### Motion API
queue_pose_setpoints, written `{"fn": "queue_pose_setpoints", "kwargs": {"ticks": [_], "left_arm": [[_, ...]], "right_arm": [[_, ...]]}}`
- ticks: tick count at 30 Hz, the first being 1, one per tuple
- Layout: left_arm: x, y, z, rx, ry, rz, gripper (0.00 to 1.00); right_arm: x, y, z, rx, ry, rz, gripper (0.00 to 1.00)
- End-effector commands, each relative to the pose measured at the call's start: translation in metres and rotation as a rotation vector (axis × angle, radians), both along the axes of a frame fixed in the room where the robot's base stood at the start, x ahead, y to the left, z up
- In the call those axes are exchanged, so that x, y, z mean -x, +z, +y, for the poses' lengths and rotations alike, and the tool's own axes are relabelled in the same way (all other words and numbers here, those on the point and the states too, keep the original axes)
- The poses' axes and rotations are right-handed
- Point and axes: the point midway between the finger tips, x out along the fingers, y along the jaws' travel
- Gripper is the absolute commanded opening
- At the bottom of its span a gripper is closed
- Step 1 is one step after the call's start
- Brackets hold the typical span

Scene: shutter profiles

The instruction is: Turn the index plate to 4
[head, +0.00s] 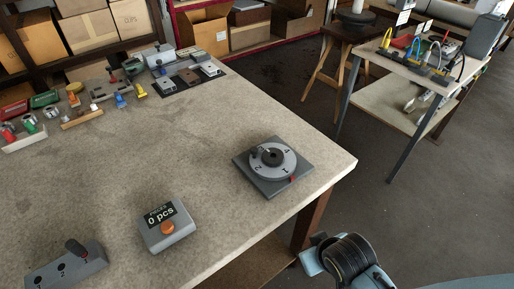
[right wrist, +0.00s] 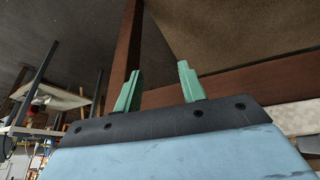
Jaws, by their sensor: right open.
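The index plate (head: 284,161) is a round light-grey disc with a dark hub at its centre. It sits on a square dark-grey base (head: 262,186) near the table's right corner. Digits are printed around it; the 1 lies beside a small red mark (head: 293,179) on the base's front edge, and the 2 is at the left. The far digits are hard to read. My right gripper (right wrist: 159,67) has two green fingers spread apart with nothing between them. It is below the table's edge, apart from the plate. My left gripper is in neither view.
A grey counter box (head: 180,234) reading 0 pcs with an orange button, and a numbered switch box (head: 68,268), stand on the table (head: 150,150). Clamps and small parts lie at the back left. The table surface around the plate is clear. A side bench (head: 400,65) stands at the upper right.

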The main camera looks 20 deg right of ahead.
Motion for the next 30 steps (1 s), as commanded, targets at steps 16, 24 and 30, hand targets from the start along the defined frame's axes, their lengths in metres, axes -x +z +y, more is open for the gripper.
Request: {"fn": "queue_pose_setpoints", "kwargs": {"ticks": [16,24,30], "left_arm": [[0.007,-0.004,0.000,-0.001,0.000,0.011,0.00],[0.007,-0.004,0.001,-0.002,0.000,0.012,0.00],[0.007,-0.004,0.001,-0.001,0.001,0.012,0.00]], "right_arm": [[-0.137,0.171,-0.007,-0.067,-0.165,-0.763,0.41],[-0.204,0.300,0.046,-0.300,0.074,-1.348,0.41],[-0.204,0.365,0.122,-0.529,0.574,-1.544,0.41]]}}
